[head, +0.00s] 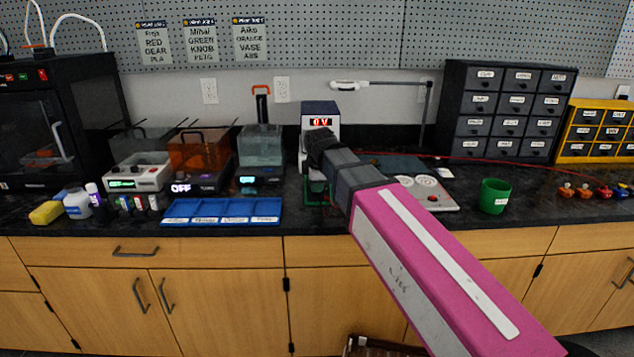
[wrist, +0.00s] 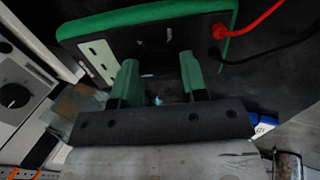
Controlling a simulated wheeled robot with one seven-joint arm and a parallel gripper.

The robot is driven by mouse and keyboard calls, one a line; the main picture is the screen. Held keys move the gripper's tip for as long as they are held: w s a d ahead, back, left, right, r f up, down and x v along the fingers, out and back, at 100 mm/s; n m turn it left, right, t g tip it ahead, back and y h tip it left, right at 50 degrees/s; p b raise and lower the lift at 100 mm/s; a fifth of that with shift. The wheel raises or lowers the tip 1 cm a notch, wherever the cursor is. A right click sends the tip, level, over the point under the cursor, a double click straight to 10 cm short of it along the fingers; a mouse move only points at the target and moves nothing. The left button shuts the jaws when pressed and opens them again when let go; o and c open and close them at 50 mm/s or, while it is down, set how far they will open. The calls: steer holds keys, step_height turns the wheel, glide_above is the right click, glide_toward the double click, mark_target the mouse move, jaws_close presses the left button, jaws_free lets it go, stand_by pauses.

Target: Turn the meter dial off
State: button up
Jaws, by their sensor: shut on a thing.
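The meter is a dark-faced unit with a green border (wrist: 205,20). It fills the top of the wrist view, and its green edge shows low beside my arm in the head view (head: 316,192). A red lead and a black lead plug into its right side. My gripper (wrist: 160,82) is at the meter's face, with its two green-tipped fingers pressed in on either side of the dial. The dial itself is mostly hidden between and behind the fingers, so its pointer position cannot be read.
A white power supply (head: 306,128) with a red display stands just behind my gripper; its black knob (wrist: 14,96) shows in the wrist view. A blue tray (head: 222,212) lies to the left. A green cup (head: 495,196) and a panel with a red button (head: 432,196) stand to the right.

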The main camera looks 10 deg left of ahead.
stand_by(0.3)
steer(key=o, duration=0.9)
steer(key=shift+r, duration=0.1)
steer(key=v, duration=1)
steer(key=shift+s+r, duration=0.15)
steer(key=shift+r, duration=0.1)
